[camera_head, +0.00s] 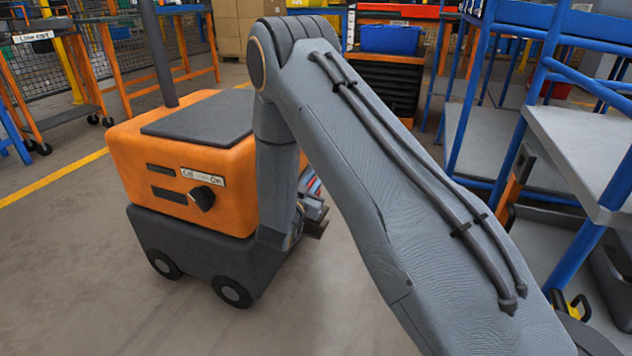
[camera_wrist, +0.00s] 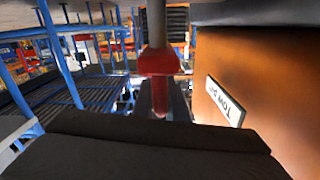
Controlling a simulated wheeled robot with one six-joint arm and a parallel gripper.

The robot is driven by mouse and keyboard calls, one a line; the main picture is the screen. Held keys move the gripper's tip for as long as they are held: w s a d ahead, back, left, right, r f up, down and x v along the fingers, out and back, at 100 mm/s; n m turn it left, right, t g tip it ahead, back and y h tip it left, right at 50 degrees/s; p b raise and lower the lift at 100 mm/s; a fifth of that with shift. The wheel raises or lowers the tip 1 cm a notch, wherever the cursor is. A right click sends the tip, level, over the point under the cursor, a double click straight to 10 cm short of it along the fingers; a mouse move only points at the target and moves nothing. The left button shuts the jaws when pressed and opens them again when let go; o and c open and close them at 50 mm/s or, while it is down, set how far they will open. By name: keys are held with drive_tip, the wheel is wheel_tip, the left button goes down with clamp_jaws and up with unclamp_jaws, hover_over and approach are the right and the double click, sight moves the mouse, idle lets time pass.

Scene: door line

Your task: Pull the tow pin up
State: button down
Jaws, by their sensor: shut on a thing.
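An orange tug with a dark grey base (camera_head: 180,165) stands on the floor at left in the head view. Its side (camera_wrist: 262,85) fills the right of the wrist view and carries a white "Tow pin" label (camera_wrist: 226,101). The red tow pin (camera_wrist: 158,62) shows in the middle of the wrist view, beside that side, with a grey shaft running to the top edge. My gripper (camera_wrist: 160,92) is shut on the tow pin; its fingers are dark and hard to make out. In the head view my arm and the tug hide the pin and most of my gripper.
A blue rack (camera_head: 485,95) and a grey-topped bench (camera_head: 590,160) stand at right. The floor (camera_head: 70,270) at left front is clear.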

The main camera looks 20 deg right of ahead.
wheel_tip(320, 180, up, 4)
drive_tip(key=shift+w+a+f+p, duration=0.1)
drive_tip(key=shift+f+p, duration=0.1)
drive_tip(key=shift+p, duration=1)
drive_tip(key=shift+f, duration=0.1)
drive_tip(key=c, duration=1.8)
unclamp_jaws()
drive_tip(key=shift+a, duration=0.1)
drive_tip(key=shift+p+v, duration=1.5)
drive_tip(key=shift+v, duration=2.4)
